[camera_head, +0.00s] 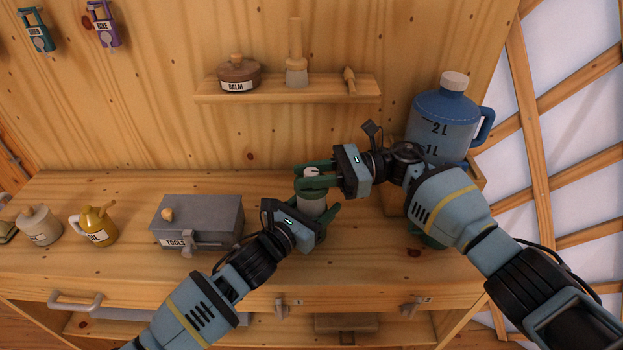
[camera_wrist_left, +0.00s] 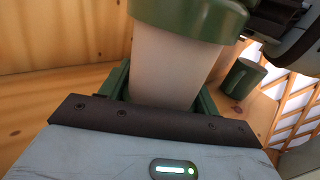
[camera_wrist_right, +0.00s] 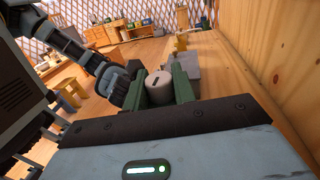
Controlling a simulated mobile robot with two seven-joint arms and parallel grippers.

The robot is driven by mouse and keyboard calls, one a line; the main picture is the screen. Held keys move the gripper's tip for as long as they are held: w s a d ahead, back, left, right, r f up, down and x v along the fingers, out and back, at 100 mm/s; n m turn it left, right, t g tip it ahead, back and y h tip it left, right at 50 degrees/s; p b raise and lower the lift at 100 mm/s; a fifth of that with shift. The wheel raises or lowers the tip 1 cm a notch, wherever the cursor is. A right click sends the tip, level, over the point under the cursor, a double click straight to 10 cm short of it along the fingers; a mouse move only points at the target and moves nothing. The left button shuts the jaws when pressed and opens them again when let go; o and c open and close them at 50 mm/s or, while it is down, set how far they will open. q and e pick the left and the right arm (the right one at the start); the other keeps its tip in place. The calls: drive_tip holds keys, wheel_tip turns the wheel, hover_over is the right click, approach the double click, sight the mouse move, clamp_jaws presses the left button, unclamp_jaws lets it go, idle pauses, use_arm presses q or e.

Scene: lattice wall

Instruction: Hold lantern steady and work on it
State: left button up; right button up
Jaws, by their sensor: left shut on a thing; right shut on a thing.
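The lantern (camera_head: 312,204) stands on the bench with a pale, frosted body. My left gripper (camera_head: 318,226) is shut around its body from the front left. In the left wrist view the pale body (camera_wrist_left: 170,65) sits between the fingers, with a green rounded part (camera_wrist_left: 190,18) above it. My right gripper (camera_head: 314,176) is shut on the lantern's top from the right. The right wrist view shows a pale round top (camera_wrist_right: 160,85) with a dark slot between the green fingers. The lantern's base is mostly hidden by my left gripper.
A grey toolbox (camera_head: 197,222) stands left of the lantern, with a yellow oil can (camera_head: 97,227) farther left. A shelf (camera_head: 290,96) holds a balm pot (camera_head: 238,76) and tools.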

drive_tip(key=shift+f+n+g, duration=0.3)
drive_tip(key=shift+g, duration=0.2)
drive_tip(key=o, duration=1.4)
drive_tip(key=shift+r, duration=0.1)
drive_tip(key=shift+c, duration=0.2)
drive_tip(key=shift+r, duration=0.1)
drive_tip(key=v, duration=0.6)
drive_tip(key=shift+r, duration=0.1)
